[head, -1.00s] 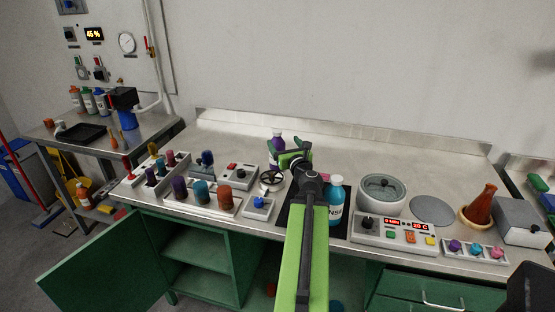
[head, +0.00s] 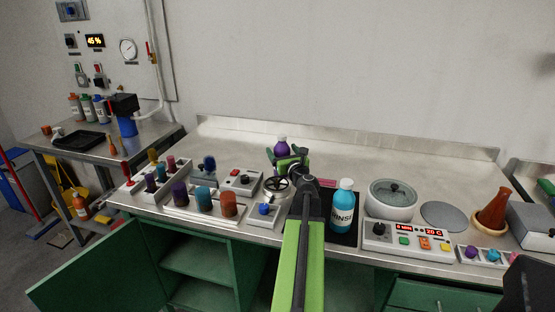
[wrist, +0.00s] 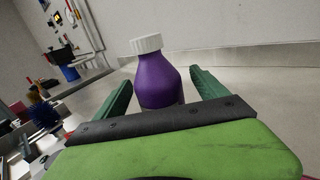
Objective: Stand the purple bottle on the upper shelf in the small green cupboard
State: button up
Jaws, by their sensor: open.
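The purple bottle (wrist: 158,80) with a white ribbed cap stands upright on the steel bench, between the two open green fingers in the wrist view. My gripper (wrist: 168,88) is open around it, and no finger clearly touches it. In the head view the bottle (head: 281,146) shows just behind my gripper (head: 288,160), its lower part hidden. The small green cupboard (head: 198,262) is under the bench at left. Its door (head: 85,272) stands open to the left, and an upper shelf (head: 197,256) and a lower space show inside.
A blue rinse bottle (head: 342,208) stands on a dark mat right of my arm. A valve wheel (head: 276,188), a switch box (head: 242,181) and a rack of coloured jars (head: 203,203) crowd the bench's front left. The back of the bench is clear.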

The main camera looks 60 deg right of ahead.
aim_at(282, 136)
jog(key=shift+w+a, duration=0.1)
grip_shut()
dwell(0.3)
notch_tip(282, 136, up, 10)
jog(key=p, duration=1)
